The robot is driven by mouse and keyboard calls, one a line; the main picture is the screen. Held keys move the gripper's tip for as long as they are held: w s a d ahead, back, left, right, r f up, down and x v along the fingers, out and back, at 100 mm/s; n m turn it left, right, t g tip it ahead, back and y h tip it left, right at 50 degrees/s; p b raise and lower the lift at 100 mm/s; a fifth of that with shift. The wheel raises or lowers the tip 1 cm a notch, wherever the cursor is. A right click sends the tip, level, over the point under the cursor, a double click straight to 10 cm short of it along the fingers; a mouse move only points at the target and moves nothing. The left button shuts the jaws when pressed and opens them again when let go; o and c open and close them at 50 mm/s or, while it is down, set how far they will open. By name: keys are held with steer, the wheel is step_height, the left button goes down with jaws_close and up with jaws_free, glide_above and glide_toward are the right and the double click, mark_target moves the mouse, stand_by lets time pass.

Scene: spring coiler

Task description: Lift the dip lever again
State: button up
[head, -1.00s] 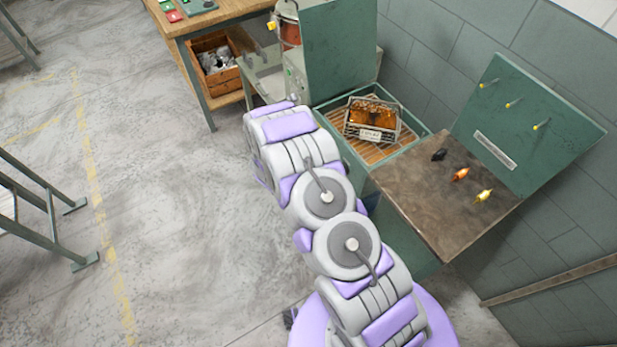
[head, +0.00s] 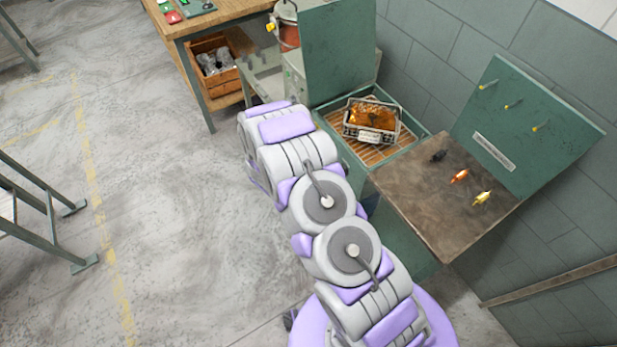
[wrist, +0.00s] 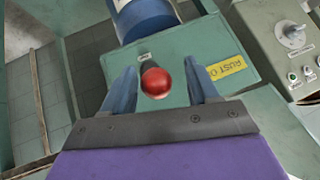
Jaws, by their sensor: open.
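A red ball knob (wrist: 156,83), which looks like the end of the dip lever, sits between the spread fingers of my gripper (wrist: 157,70) in the wrist view. My gripper is open, and I cannot tell whether either finger touches the knob. The lever's shaft is mostly hidden behind the knob. In the head view my arm hides the gripper and the lever. A wire basket with glossy orange-brown contents (head: 372,116) is over the slatted floor of the green tank (head: 330,118).
A brown-topped table (head: 430,205) with black, orange and yellow pieces stands to the right. The wrist view shows a yellow label (wrist: 227,68) and a control box with a dial (wrist: 285,45).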

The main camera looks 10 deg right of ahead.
steer(key=p+v, duration=0.2)
steer(key=v, duration=1.3)
steer(key=shift+r, duration=0.15)
